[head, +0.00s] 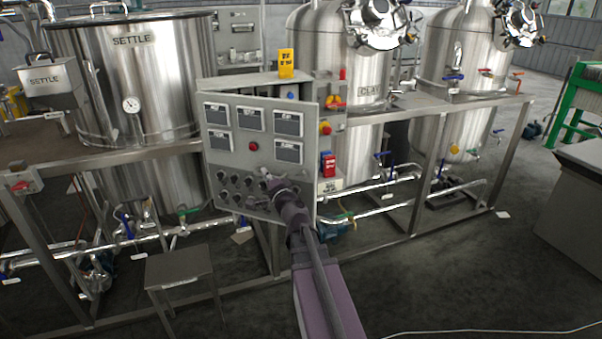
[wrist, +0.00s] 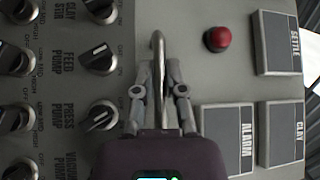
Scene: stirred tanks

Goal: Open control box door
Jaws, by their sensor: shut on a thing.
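The control box door (head: 228,168) is a grey panel with several dark label plates, a red button and rows of black knobs. It faces me at an angle in the head view; how far it stands from the box behind it is hard to tell. My gripper (head: 271,184) is at the lower right part of the door. In the wrist view my gripper (wrist: 158,78) has its fingers closed on both sides of a curved metal door handle (wrist: 158,42). Knobs (wrist: 100,58) lie left of it and a red button (wrist: 217,39) right. My gripper hides part of the handle.
A steel frame (head: 420,190) with pipes runs along the tanks. A large settle tank (head: 165,75) stands behind left, and another tank (head: 325,60) behind right. A small grey stool (head: 180,268) stands in front, left of my arm. Floor at the right front is mostly clear.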

